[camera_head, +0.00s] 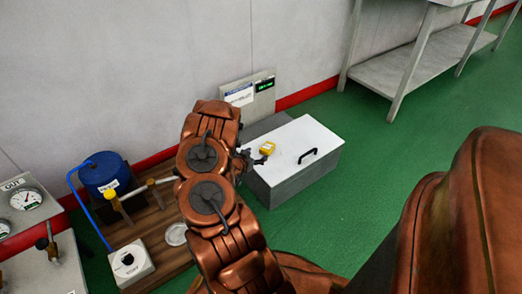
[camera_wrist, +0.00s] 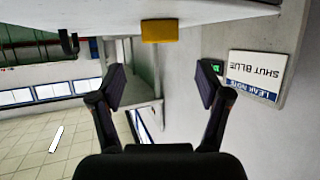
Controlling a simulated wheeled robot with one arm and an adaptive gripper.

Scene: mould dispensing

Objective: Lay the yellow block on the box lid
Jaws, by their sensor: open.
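The small yellow block (camera_head: 267,147) rests on the white box lid (camera_head: 306,134), near its left side. It also shows in the upside-down wrist view (camera_wrist: 159,31), against the pale lid surface (camera_wrist: 215,10). My gripper (camera_head: 246,158) is at the lid's left edge, just left of the block and partly hidden by my arm. In the wrist view my gripper (camera_wrist: 163,86) has its two dark fingers spread wide with nothing between them. The block appears beyond the fingertips, apart from both.
The lid has a black handle (camera_head: 308,156). A wall panel with a label and green display (camera_head: 249,92) is behind the box. A blue container (camera_head: 104,174), pipework and a white dial box (camera_head: 130,263) stand left. A metal table (camera_head: 420,66) stands back right. Green floor is clear right of the box.

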